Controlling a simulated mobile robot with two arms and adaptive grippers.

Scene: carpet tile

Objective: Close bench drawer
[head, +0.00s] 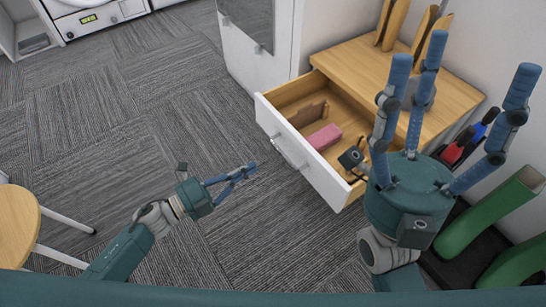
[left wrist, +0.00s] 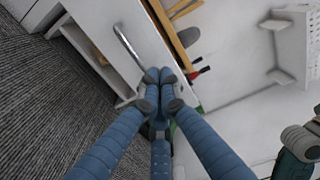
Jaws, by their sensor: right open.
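The bench (head: 455,97) has a wooden top. Its drawer (head: 327,183) stands pulled out, with a white front, a wooden inside and a metal bar handle (head: 286,150). The handle also shows in the left wrist view (left wrist: 128,48), on the white front. My left gripper (head: 252,167) is in front of the drawer, left of the handle and apart from the front. Its blue fingers are drawn together at the tips with nothing between them. My right gripper (head: 455,75) is open and empty, fingers spread upward. It hides part of the bench and the drawer's right end.
A pink block (head: 325,137) and a brown wooden piece (head: 309,114) lie inside the drawer. A white cabinet (head: 252,65) stands left of the bench. Green boots (head: 490,215) stand at the right. A round stool (head: 18,225) is at the left. The carpet before the drawer is clear.

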